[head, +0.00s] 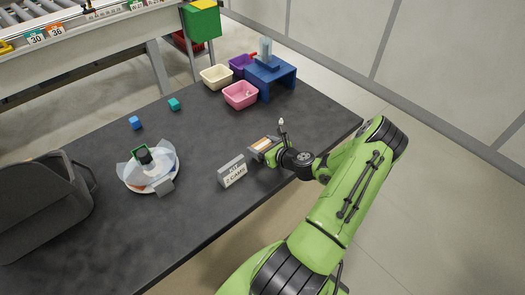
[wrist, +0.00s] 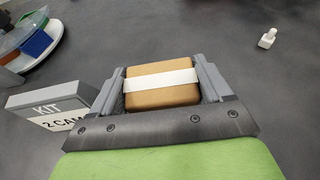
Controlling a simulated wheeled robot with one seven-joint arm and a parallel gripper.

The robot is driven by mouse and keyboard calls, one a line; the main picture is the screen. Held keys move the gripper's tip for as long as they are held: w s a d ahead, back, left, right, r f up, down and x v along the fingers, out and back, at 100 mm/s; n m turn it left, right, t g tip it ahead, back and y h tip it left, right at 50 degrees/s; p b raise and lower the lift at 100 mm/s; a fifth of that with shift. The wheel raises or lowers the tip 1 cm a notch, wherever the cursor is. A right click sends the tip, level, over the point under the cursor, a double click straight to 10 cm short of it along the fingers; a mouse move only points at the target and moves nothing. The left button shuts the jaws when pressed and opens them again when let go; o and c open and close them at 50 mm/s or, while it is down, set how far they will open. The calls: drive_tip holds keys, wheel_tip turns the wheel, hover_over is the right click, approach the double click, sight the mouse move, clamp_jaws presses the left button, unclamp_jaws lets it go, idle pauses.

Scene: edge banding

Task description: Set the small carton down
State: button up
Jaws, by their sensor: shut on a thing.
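The small carton (wrist: 162,83), brown with a white band across it, sits between the two grey fingers of my gripper (wrist: 162,80) in the wrist view. The fingers are shut on its sides. In the head view the carton (head: 262,143) shows only partly, in my gripper (head: 264,147) over the right part of the dark table (head: 205,130). Its underside is hidden, so I cannot tell whether it touches the table.
A grey sign reading KIT 2 CAM (head: 232,172) stands just left of my gripper. A small white bottle-like item (wrist: 267,38) stands beyond it. A round divided tray (head: 128,178), a grey bin (head: 45,205), pink (head: 240,95) and cream tubs (head: 216,78) and a blue stand (head: 271,76) occupy the table.

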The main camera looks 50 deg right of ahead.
drive_tip(key=shift+d+f, duration=0.15)
drive_tip(key=shift+f, duration=0.55)
drive_tip(key=shift+f, duration=0.1)
